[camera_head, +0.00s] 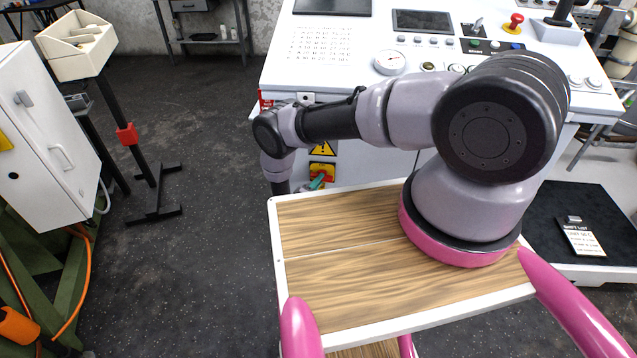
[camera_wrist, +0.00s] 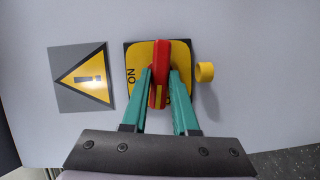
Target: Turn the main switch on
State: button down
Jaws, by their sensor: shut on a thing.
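The main switch has a red handle (camera_wrist: 160,60) on a yellow and black plate (camera_wrist: 137,57), on the front of the light console. The letters ON stand sideways on the plate, left of the handle in the wrist view. My gripper (camera_wrist: 161,82) has its two green fingers on either side of the red handle, shut on it. The handle lies lengthwise between the fingers, up and down in the wrist view. In the head view, the switch plate (camera_head: 323,167) is small and partly hidden by my green gripper (camera_head: 317,182).
A yellow warning triangle (camera_wrist: 84,79) is beside the switch, and a small yellow round part (camera_wrist: 205,72) sticks out on the other side. A white cabinet (camera_head: 45,140) and a black stand (camera_head: 150,180) are at the left. Dark floor between is free.

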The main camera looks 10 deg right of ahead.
jog(key=shift+s+d+r+m+y, duration=0.15)
jog(key=shift+m+y, duration=1)
jog(key=shift+m, duration=0.85)
jog(key=shift+w+d+r+m+y, duration=0.1)
jog(key=shift+m+y, duration=1.1)
jog(key=shift+m, duration=0.8)
jog(key=shift+s+d+r+m+y, duration=0.15)
jog(key=shift+m+y, duration=1)
jog(key=shift+m, duration=0.85)
jog(key=c, duration=0.7)
grip_release()
jog(key=shift+g, duration=0.3)
